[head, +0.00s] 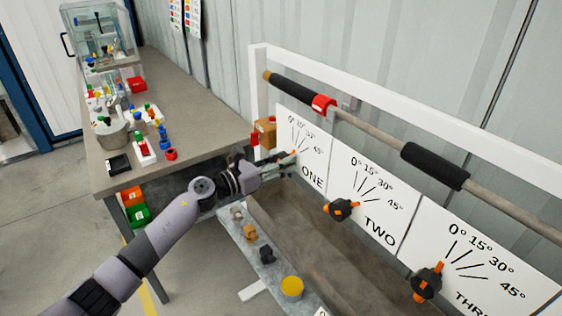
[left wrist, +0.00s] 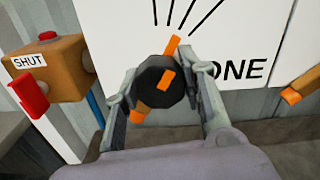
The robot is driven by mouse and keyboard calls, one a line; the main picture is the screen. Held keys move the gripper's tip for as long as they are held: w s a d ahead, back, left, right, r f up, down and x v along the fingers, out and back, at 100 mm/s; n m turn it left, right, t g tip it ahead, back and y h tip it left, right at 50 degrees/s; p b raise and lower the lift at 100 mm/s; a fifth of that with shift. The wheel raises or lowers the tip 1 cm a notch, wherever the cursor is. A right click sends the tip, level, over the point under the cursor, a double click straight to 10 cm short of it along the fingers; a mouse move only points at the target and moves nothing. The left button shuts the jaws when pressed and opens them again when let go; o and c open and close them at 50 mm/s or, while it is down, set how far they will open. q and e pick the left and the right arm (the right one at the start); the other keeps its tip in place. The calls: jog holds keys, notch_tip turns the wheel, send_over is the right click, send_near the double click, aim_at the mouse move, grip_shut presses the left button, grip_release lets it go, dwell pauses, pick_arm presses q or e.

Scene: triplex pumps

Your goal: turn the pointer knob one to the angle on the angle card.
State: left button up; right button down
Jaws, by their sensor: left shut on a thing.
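Pointer knob one is a dark round knob (left wrist: 158,88) with an orange pointer, in front of the white plate marked ONE (left wrist: 230,70). In the left wrist view its pointer tilts up and slightly right toward the scale lines; I cannot tell the exact angle. My left gripper (left wrist: 160,92) is shut on the knob, one finger on each side. In the head view the left gripper (head: 284,165) covers most of the knob, and the ONE plate (head: 312,160) shows 0, 15, 30 and 45 degree marks. I cannot identify the angle card for certain. My right gripper is not in view.
Knobs two (head: 341,209) and three (head: 426,283) sit farther right on their plates. A brown box marked SHUT with a red lever (left wrist: 50,70) is left of knob one. A padded rail (head: 370,127) runs above. A cluttered bench (head: 190,110) stands left.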

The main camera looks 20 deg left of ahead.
pick_arm(q)
grip_shut()
jog(key=n+p, duration=0.1)
jog(key=n, duration=0.2)
jog(key=shift+p, duration=0.3)
jog(key=shift+n+p, duration=0.45)
jog(key=shift+n, duration=0.95)
jog(key=shift+f, duration=0.1)
jog(key=o, duration=1.1)
grip_release()
